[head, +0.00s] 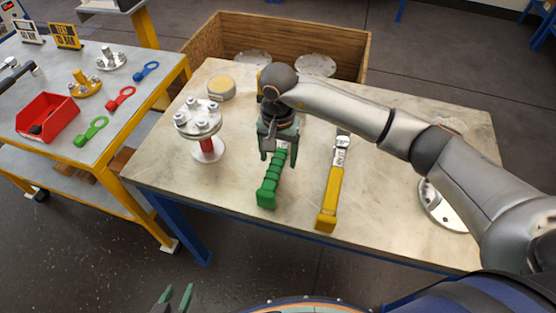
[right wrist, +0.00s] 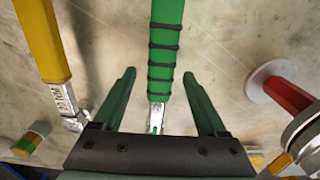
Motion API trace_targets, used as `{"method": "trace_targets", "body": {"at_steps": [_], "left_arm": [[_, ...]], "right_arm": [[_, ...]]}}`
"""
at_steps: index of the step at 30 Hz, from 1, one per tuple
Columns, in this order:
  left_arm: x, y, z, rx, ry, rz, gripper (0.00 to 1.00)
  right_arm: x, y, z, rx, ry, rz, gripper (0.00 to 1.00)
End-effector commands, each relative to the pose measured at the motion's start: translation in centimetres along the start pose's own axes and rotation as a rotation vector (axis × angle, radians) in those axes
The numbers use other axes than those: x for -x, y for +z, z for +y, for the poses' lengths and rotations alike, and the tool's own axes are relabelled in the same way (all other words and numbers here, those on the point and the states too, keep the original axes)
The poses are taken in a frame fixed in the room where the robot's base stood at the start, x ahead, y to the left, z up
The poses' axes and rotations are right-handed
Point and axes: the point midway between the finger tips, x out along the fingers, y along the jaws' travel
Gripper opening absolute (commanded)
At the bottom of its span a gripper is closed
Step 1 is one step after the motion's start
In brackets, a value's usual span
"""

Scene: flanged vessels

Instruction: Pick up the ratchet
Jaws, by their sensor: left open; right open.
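A tool with a ribbed green handle (head: 268,187) lies on the table below my right gripper (head: 279,157). A tool with a yellow handle (head: 329,197) and metal head lies to its right. Which one is the ratchet, I cannot tell for sure. In the right wrist view, the green handle (right wrist: 165,45) runs between the two open fingers of my right gripper (right wrist: 159,75), with a gap on each side; its metal head is mostly hidden by the gripper. The yellow tool (right wrist: 42,40) is at the left there. My left gripper (head: 176,297) is open and empty at the bottom edge, away from the table.
A flanged vessel with a red stem (head: 205,148) stands left of the green tool. A round tan-topped piece (head: 221,88) is behind it. A wooden crate (head: 200,45) stands beyond the table. A side table at left holds a red bin (head: 47,117) and coloured tools.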

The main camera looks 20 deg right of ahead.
Motion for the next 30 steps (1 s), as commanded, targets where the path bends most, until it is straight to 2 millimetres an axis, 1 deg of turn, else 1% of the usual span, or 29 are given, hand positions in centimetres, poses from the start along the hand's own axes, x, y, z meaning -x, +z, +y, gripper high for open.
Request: {"method": "trace_targets", "body": {"at_steps": [1,3,6,9,15,30], "left_arm": [[0.3,-0.4,0.0,-0.001,0.000,0.001,0.50],[0.3,-0.5,0.0,-0.001,0.000,0.003,0.50],[0.3,-0.6,0.0,-0.001,0.000,0.004,0.50],[0.3,-0.6,0.0,-0.001,0.000,0.004,0.50],[0.3,-0.6,0.0,-0.001,0.000,0.005,0.50],[0.3,-0.7,0.0,-0.001,0.000,0.006,0.50]], "right_arm": [[-0.8,0.2,0.0,-0.002,0.001,-0.006,0.75],[-1.9,0.1,0.0,-0.001,0.001,-0.005,0.75],[-3.0,0.1,0.0,-0.002,0.001,-0.004,0.75],[-3.5,0.0,0.0,0.000,-0.001,-0.001,0.75],[-3.5,0.0,0.0,0.000,-0.001,0.000,0.74],[-3.4,0.0,0.0,0.000,-0.001,-0.001,0.18]]}}
